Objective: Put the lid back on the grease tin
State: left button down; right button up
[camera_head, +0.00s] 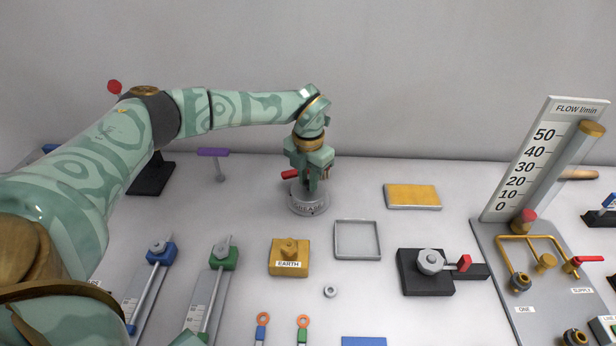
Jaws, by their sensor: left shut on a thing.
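The grease tin (308,208) is a short grey round tin lettered GREASE, standing on the bench near the back, left of centre. My left gripper (313,186) points straight down over it, with its fingers at the tin's top. It is shut on what looks like the lid, mostly hidden by the fingers. I cannot tell whether the lid is seated on the tin or just above it. My right gripper is not in view.
A red handle (290,174) shows close beside my left gripper. A yellow EARTH block (289,263), an empty grey frame (336,240) and a yellow pad (412,195) stand nearby. The flow panel (492,262) is at the right. Bare bench lies between tin and pad.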

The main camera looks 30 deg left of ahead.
pick_arm(q)
jog(key=shift+f, duration=0.15)
dwell(1.0)
jog(key=shift+p, duration=0.55)
jog(key=c, duration=0.7)
grip_release()
jog(key=shift+c, duration=0.2)
jog(key=shift+r+p, duration=3.05)
jog(key=shift+r, duration=0.5)
jog(key=shift+f, duration=0.1)
